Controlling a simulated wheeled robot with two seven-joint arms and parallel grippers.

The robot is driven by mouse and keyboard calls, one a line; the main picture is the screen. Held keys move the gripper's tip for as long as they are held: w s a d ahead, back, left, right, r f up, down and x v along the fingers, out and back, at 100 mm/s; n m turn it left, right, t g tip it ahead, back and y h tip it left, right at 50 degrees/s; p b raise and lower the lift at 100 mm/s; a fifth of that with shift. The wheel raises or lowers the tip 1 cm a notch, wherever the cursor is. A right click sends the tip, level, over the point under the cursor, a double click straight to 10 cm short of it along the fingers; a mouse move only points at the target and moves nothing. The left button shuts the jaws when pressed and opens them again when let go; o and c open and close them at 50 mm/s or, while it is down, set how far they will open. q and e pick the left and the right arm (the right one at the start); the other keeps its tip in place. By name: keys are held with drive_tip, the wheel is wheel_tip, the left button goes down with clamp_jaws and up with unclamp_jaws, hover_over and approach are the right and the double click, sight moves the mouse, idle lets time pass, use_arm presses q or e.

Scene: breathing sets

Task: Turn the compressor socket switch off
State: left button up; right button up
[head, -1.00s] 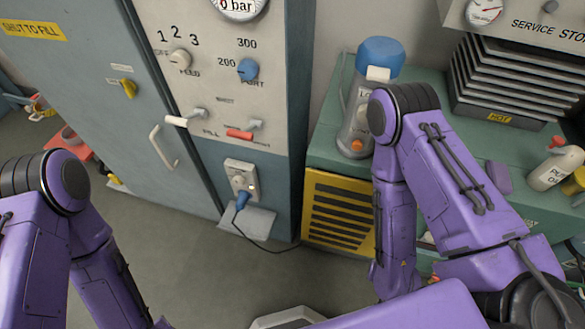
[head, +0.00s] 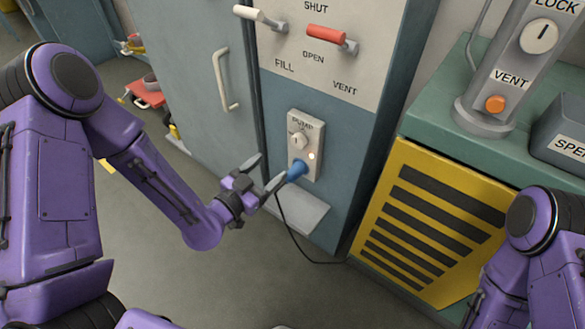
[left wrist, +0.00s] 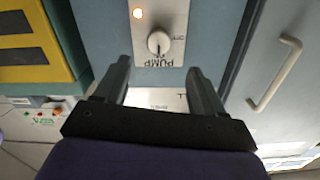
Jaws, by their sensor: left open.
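The compressor socket is a pale plate (head: 317,136) marked PUMP on the blue-grey cabinet front. Its round switch knob (head: 298,141) has a small glowing lamp (head: 311,156) beside it and a blue plug (head: 297,171) below. My right gripper is out of view.
A black cable (head: 290,228) runs from the plug to the floor. Above are a white lever (head: 262,18) and a red lever (head: 326,36). A door handle (head: 224,80) is to the left, a yellow vented panel (head: 385,190) to the right. The floor in front is clear.

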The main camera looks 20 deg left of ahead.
sight(296, 143)
use_arm(q)
drive_tip(key=x, duration=1)
drive_tip(key=shift+w+d+r, duration=0.25)
drive_tip(key=shift+w+r, duration=0.05)
drive_tip(key=shift+r, duration=0.05)
